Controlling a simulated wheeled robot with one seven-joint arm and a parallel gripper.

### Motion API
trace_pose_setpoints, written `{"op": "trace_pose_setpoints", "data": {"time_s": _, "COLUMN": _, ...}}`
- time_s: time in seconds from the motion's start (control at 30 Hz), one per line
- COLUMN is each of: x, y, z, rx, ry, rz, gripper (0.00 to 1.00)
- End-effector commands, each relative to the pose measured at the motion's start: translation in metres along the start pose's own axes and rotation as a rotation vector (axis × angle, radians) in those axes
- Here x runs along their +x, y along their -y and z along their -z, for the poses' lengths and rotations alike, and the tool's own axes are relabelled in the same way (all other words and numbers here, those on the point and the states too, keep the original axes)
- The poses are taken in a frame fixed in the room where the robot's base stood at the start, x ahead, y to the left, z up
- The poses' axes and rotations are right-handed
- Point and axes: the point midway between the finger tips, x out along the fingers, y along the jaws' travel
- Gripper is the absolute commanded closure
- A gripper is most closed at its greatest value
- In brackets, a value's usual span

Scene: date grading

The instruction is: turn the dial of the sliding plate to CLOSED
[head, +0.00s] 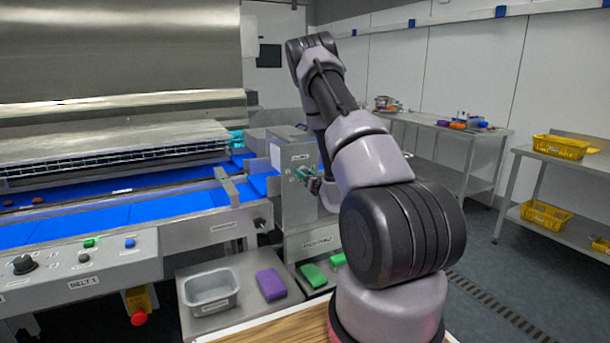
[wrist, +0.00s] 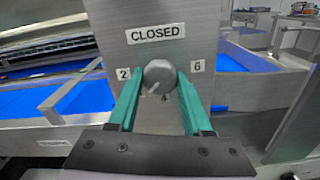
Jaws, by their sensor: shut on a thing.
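The dial (wrist: 160,75) is a round grey knob on an upright metal plate (wrist: 205,48). A label reading CLOSED (wrist: 156,33) is above it, with a 2 at its left and a 6 at its right. A pale line on the knob seems to run toward the lower left, away from CLOSED. My gripper (wrist: 160,84) has its two green fingers on either side of the knob and is shut on it. In the head view my gripper (head: 303,174) is at the metal housing (head: 295,157); the knob is too small to make out there.
The blue belt (head: 105,216) runs to the left of the housing. Below are a grey tub (head: 210,306), a purple block (head: 270,284) and green blocks (head: 313,275). Side tables with yellow baskets (head: 560,147) stand at the right, with open floor before them.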

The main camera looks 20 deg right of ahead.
Motion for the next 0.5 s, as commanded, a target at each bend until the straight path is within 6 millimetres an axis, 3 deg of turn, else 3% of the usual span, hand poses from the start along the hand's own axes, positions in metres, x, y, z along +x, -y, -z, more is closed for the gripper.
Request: {"op": "trace_pose_setpoints", "data": {"time_s": 0.5, "x": -0.0011, "y": 0.0008, "z": 0.0002, "rx": 0.416, "ry": -0.001, "rz": 0.003, "gripper": 1.0}}
